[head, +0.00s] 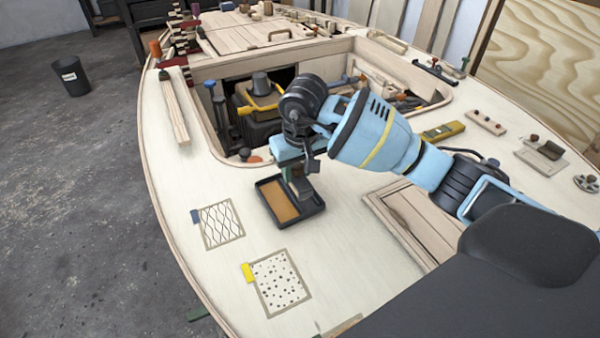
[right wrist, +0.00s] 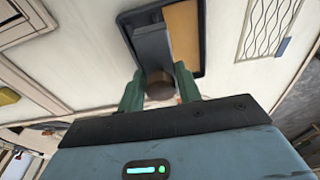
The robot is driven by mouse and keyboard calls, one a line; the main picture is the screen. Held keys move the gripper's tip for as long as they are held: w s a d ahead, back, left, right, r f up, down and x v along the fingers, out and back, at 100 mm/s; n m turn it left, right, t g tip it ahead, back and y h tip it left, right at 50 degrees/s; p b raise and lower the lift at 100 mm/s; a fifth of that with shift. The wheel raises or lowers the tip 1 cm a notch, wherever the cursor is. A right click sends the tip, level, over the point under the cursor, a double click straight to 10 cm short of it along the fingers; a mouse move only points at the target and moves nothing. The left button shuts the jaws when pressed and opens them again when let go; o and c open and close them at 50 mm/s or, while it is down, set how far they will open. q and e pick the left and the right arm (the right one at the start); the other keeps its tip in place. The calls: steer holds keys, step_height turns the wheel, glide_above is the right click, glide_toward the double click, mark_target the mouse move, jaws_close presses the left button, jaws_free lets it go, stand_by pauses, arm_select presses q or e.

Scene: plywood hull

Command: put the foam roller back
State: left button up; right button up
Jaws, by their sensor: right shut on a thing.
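My right gripper (head: 297,178) points down at the right part of a shallow dark tray (head: 272,217) with a tan floor. In the right wrist view its green fingers (right wrist: 160,88) are closed on the brown, rounded end of a grey piece (right wrist: 153,48), which I take for the foam roller. The grey piece reaches over the side of the tray (right wrist: 196,72) there. In the head view the roller (head: 304,190) is partly hidden by the gripper. I cannot tell if it touches the tray floor. My left gripper is not in view.
An open well (head: 215,125) with machinery lies behind. A closed hatch (head: 410,222) lies to the right.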

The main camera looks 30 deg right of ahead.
mark_target(299, 175)
steer(key=shift+w+d+f, duration=0.1)
steer(key=shift+w+d, duration=0.65)
steer(key=shift+w, duration=0.1)
steer(key=shift+f, duration=1.9)
steer(key=o, duration=1)
steer(key=shift+o, duration=0.2)
steer(key=r, duration=0.4)
steer(key=s+r, duration=0.1)
steer(key=r, duration=0.3)
steer(key=s+r, duration=0.1)
steer(key=r, duration=0.3)
steer(key=shift+p, duration=0.35)
steer(key=shift+a, duration=0.1)
